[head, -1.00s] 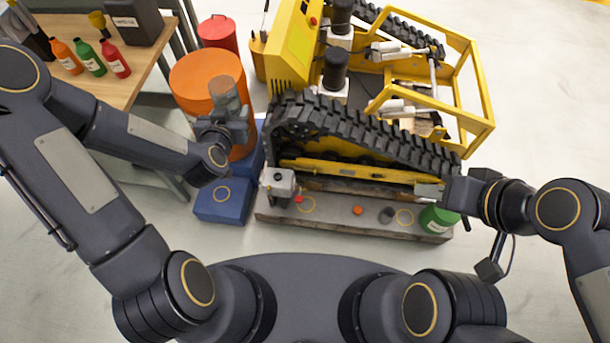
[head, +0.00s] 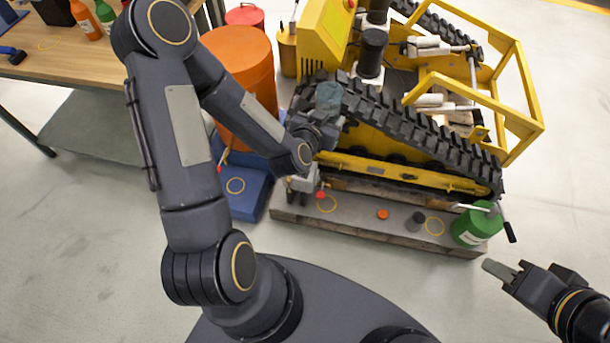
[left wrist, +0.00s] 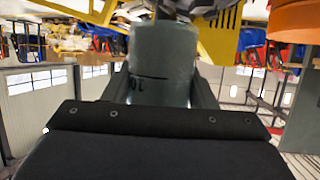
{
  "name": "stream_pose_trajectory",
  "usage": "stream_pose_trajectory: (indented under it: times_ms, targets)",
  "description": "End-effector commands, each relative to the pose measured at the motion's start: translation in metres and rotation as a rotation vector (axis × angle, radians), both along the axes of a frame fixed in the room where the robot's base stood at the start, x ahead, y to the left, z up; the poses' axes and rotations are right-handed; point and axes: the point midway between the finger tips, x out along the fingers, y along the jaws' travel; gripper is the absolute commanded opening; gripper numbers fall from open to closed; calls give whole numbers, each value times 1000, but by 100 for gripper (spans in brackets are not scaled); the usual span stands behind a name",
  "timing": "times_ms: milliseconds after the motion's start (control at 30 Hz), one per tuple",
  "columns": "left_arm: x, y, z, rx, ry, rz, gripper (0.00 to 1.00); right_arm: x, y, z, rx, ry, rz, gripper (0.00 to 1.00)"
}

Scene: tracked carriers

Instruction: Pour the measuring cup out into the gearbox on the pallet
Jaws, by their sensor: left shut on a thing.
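The measuring cup (head: 329,97) is a translucent grey-blue vessel. My left gripper (head: 322,122) is shut on it and holds it in the air before the carrier's track. The cup also fills the middle of the left wrist view (left wrist: 163,65), between the fingers. I cannot tell what it contains. The gearbox appears to be the small grey block (head: 302,184) at the left end of the pallet (head: 360,225), partly hidden by my left forearm. The cup is beyond and above it in the head view. My right gripper (head: 503,268) is off to the lower right, apart from the pallet.
A yellow tracked carrier (head: 400,178) stands behind the pallet. A green can (head: 475,228) is at the pallet's right end, with an orange cap (head: 383,214) further left. A blue box (head: 245,198) and an orange drum (head: 240,80) stand left. Floor in front is clear.

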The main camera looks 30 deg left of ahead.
Motion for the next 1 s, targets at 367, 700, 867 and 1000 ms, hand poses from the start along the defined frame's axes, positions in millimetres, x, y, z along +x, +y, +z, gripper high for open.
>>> stream_pose_trajectory:
  times_ms: [367,700,867,1000]
  targets:
    - [7,-1,-108,0,-1,-1,22,0,0,-104,0,0,0,36]
    - [13,0,-192,0,-2,-1,22,0,0,-185,0,0,0,36]
    - [16,0,-232,0,-1,-1,22,0,0,-223,0,0,0,36]
    - [19,0,-267,0,-1,0,22,0,0,-256,0,0,0,36]
